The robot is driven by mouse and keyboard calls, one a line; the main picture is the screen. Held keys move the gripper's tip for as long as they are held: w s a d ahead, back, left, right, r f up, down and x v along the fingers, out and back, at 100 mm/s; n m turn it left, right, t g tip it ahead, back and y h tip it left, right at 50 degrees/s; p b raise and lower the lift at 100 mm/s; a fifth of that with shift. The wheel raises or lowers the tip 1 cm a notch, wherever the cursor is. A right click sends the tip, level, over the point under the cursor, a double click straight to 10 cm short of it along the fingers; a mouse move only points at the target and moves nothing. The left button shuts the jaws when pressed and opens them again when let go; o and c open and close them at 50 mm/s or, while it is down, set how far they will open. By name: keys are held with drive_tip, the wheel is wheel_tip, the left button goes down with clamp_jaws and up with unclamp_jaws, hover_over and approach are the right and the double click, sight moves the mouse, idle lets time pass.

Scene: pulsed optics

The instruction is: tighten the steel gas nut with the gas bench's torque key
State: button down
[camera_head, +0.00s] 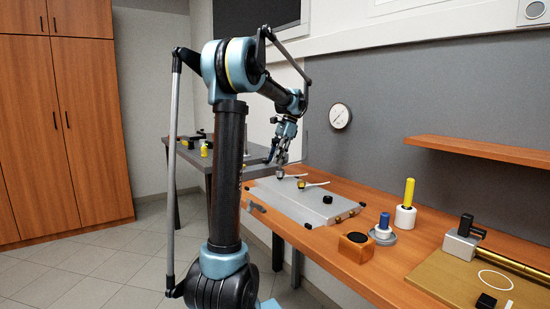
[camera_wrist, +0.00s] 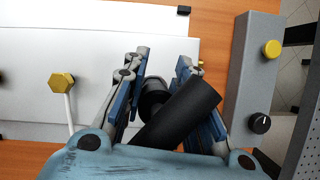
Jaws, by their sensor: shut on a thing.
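My gripper (camera_head: 279,150) is over the back left of the pale panel (camera_head: 290,205) on the wooden bench. In the wrist view my gripper (camera_wrist: 165,88) has its blue-lined fingers on either side of a black cylindrical key (camera_wrist: 178,110), which lies at a slant between them. Its lower end is hidden, and I cannot tell whether it touches a nut. A small grey fitting (camera_head: 280,173), perhaps the steel nut, shows just below my gripper. A brass-coloured hex nut (camera_head: 301,185) with a white tube is beside it; it shows clear of the fingers in the wrist view (camera_wrist: 62,82).
A black knob (camera_head: 327,199) is on the panel. Right of it stand a brown block (camera_head: 356,248), a blue-handled tool (camera_head: 384,221), a yellow-handled tool (camera_head: 409,192) and a brass-coloured plate (camera_head: 450,278). A round gauge (camera_head: 340,116) hangs on the wall. A shelf (camera_head: 480,148) juts out right.

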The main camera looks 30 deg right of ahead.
sight(276, 140)
idle(0.4)
drive_tip(key=shift+m+t, duration=0.3)
drive_tip(key=shift+m, duration=0.6)
drive_tip(key=shift+w+r, duration=0.1)
drive_tip(key=shift+r, duration=3.75)
